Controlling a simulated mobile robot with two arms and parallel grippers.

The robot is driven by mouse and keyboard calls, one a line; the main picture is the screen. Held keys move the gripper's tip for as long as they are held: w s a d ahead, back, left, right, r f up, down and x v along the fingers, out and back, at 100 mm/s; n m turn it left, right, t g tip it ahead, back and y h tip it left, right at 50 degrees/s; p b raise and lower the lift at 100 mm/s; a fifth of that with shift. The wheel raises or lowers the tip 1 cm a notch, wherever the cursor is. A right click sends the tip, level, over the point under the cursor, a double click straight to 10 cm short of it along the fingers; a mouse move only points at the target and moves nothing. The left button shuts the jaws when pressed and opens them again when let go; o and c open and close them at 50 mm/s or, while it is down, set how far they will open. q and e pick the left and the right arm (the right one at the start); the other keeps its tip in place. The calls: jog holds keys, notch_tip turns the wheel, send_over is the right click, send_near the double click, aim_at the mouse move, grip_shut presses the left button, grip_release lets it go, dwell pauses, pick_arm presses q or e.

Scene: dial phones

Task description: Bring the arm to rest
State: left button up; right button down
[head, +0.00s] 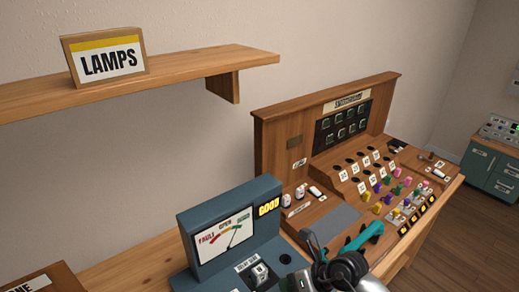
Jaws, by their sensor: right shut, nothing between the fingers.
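My right gripper (318,248) comes in from the bottom edge, dark with grey parts of my arm behind it. It is shut with nothing between its fingers. In the picture it lies in front of the switchboard's near edge, beside a teal handle (364,237); I cannot tell whether they touch. My left gripper is not in view.
A wooden switchboard (274,135) with coloured plugs (387,197) stands right of centre. A blue-grey meter box (187,226) reading GOOD stands left of the gripper. A shelf (190,75) holds a LAMPS box (106,58). A teal cabinet (480,165) stands far right beyond open floor (460,235).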

jog(key=a+r+m+t+y, duration=0.3)
jog(key=a+r+t+y, duration=0.15)
jog(key=r, duration=0.35)
jog(key=d+r+m+t+h, duration=0.5)
jog(key=d+r+m+t, duration=0.3)
jog(key=m+t, duration=0.65)
jog(key=s+d+f+m+g+h, duration=0.5)
jog(key=d+f+m+g+h, duration=0.4)
jog(key=m, duration=0.8)
jog(key=s+a+f+m+g, duration=0.1)
jog(key=s+f+g, duration=0.15)
jog(key=s, duration=0.35)
jog(key=s+f+m+g+y, duration=0.1)
jog(key=s+f+m+g, duration=0.1)
jog(key=s+g, duration=0.25)
jog(key=s+a+f+m+g, duration=0.1)
jog(key=s+f+g, duration=0.2)
jog(key=s, duration=0.3)
notch_tip(320, 180, down, 27)
jog(key=g+b, duration=0.1)
jog(key=b, duration=0.1)
jog(key=s+d+f+g, duration=0.1)
jog(key=s+d+f, duration=0.2)
jog(key=s+f, duration=1.4)
jog(key=shift+d+f+b, duration=0.15)
jog(key=shift+f+b, duration=0.15)
jog(key=shift+b, duration=0.1)
